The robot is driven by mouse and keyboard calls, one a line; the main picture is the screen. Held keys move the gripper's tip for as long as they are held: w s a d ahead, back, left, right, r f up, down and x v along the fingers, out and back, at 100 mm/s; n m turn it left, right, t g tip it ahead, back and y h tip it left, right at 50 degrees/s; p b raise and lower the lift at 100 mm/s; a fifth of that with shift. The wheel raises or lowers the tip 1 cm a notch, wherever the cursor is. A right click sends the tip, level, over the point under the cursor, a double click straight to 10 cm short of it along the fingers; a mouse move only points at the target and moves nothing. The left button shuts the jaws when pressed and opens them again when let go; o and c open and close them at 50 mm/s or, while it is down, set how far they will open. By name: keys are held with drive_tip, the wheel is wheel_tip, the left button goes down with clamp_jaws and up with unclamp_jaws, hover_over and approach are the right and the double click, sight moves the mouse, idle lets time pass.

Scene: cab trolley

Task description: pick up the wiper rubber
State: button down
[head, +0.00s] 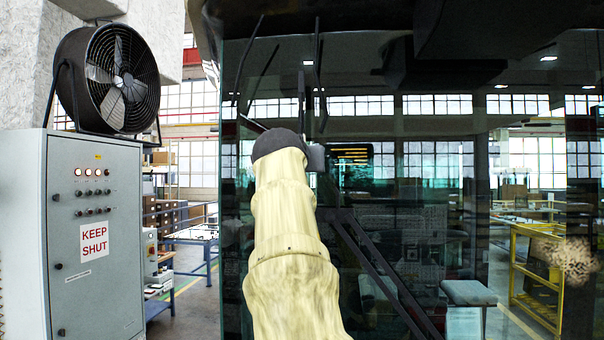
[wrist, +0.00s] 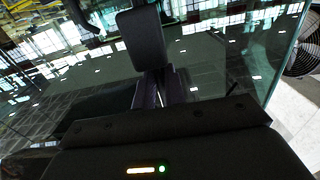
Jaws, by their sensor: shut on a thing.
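My gripper (wrist: 160,90) shows in the wrist view with its dark fingers close together. Thin dark upright strips (head: 318,65) show just above the wrist; I cannot tell which is the rubber and which is a reflection.
The cab's large glass pane (head: 400,200) is close in front of my arm and reflects the hall. A grey cabinet (head: 95,235) marked KEEP SHUT stands at left with a black fan (head: 115,80) on top. Floor shows between cabinet and glass.

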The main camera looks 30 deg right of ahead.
drive_tip(key=b+v, duration=0.7)
drive_tip(key=v, duration=0.8)
drive_tip(key=shift+s+b, duration=0.25)
drive_tip(key=shift+b, duration=0.15)
drive_tip(key=shift+a, duration=0.2)
